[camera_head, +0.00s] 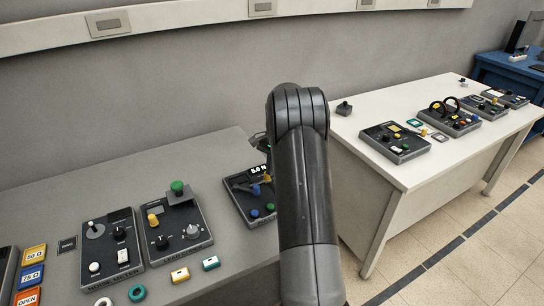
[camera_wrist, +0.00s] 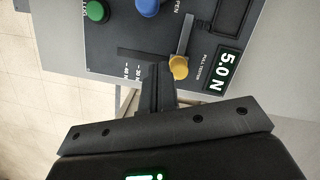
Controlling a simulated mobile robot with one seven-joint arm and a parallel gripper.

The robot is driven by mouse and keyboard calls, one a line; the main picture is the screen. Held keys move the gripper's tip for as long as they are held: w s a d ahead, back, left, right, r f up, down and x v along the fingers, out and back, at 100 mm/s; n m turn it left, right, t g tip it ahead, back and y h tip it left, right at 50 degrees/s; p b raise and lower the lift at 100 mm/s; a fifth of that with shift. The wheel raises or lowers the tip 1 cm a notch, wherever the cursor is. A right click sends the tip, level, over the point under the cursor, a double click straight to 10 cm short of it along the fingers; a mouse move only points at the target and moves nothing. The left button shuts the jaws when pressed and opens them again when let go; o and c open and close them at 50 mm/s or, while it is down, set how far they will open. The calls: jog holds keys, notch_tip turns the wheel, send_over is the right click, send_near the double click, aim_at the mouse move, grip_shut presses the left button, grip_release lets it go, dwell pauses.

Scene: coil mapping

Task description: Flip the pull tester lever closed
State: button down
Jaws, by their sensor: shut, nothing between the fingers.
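The pull tester (camera_head: 238,197) is a dark panel on the grey bench, partly hidden behind my arm in the head view. In the wrist view its face (camera_wrist: 121,31) fills the top. Its display (camera_wrist: 221,68) reads 5.0 N. The lever is a grey bar (camera_wrist: 188,35) with a yellow knob (camera_wrist: 179,67) at its end. The word OPEN is printed near the bar's other end. My gripper (camera_wrist: 157,72) is shut and empty, its tips just left of the yellow knob. I cannot tell whether they touch.
The tester also carries a blue knob (camera_wrist: 147,7) and a green knob (camera_wrist: 96,11). Two more panels stand left of it: the noise meter (camera_head: 110,240) and one with a green button (camera_head: 177,187). A white table (camera_head: 360,109) with other devices stands right.

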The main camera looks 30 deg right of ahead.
jog(key=shift+x, duration=1.1)
jog(key=shift+s+a+r, duration=0.1)
jog(key=shift+s+a, duration=0.15)
jog(key=shift+a, duration=0.35)
jog(key=shift+s+a, duration=0.3)
jog(key=shift+a, duration=0.3)
jog(key=shift+s+a, duration=0.3)
jog(key=shift+a, duration=0.35)
jog(key=shift+s+a+m, duration=0.25)
jog(key=shift+s+m, duration=0.15)
jog(key=shift+m, duration=0.1)
jog(key=shift+s+a+m+t, duration=0.3)
jog(key=shift+s+m, duration=0.05)
jog(key=shift+m, duration=0.25)
jog(key=s+a+m, duration=0.1)
jog(key=a+m, duration=0.1)
jog(key=m, duration=0.1)
jog(key=shift+s+a+t, duration=0.15)
jog(key=shift+s+t, duration=0.25)
jog(key=a+m, duration=0.1)
jog(key=m, duration=0.1)
jog(key=s+a+m, duration=0.1)
jog(key=shift+a+m+t, duration=0.3)
jog(key=shift+m+t, duration=0.1)
jog(key=shift+s+a+m, duration=0.15)
jog(key=shift+a+m, duration=0.55)
jog(key=shift+m, duration=0.2)
jog(key=shift+a, duration=0.5)
